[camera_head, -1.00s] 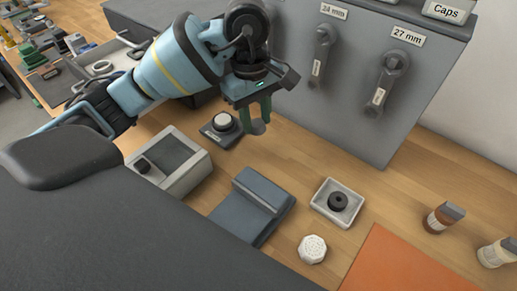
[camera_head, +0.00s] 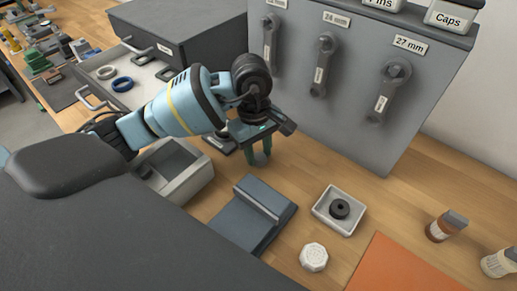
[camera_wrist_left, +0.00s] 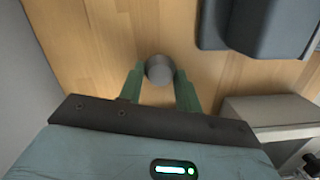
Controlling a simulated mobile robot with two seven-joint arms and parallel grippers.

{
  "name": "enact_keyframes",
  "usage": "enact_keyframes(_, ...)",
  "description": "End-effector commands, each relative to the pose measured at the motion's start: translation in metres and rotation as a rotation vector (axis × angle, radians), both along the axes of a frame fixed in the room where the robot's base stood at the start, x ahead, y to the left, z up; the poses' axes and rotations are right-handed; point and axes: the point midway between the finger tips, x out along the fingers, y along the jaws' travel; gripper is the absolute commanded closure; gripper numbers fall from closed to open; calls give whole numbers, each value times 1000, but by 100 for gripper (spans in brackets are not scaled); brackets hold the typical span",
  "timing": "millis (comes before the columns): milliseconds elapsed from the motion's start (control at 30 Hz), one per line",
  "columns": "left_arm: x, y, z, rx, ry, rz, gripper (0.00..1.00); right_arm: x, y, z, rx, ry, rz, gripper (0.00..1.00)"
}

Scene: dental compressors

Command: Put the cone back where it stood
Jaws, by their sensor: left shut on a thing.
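My left gripper (camera_head: 259,158) is shut on a small grey round thing, which I take to be the cone (camera_wrist_left: 160,69). In the left wrist view it sits between the green fingertips, seen end-on, with wooden table beyond. In the head view the fingers largely hide it, and I cannot tell whether it touches the table. The gripper points down over the bench, in front of the grey wrench panel. A dark pad (camera_head: 218,145) lies just left of it, partly hidden by my arm. My right gripper is not in view.
A grey block stand (camera_head: 252,213), an open-topped box (camera_head: 183,178), a white tray (camera_head: 323,212) with a black ring, and a white octagonal cap (camera_head: 314,257) are nearby. The grey panel (camera_head: 340,100) stands behind. Bare wood (camera_head: 305,172) lies right of the gripper.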

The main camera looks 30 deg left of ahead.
Motion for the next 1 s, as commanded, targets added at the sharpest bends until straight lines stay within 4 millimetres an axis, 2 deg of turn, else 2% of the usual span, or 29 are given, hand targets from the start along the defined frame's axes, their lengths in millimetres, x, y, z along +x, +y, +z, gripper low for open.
enact_keyframes(233,0,0,-3,0,0,0,92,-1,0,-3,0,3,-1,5)
enact_keyframes(267,0,0,-4,0,1,0,65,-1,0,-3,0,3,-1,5)
enact_keyframes(433,0,0,-2,0,0,0,44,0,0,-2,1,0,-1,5)
enact_keyframes(767,0,0,2,-1,-2,0,44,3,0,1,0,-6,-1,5)
enact_keyframes(867,2,1,10,0,-5,2,44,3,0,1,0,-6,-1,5)
enact_keyframes(1000,3,4,34,0,-7,1,44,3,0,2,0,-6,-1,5)
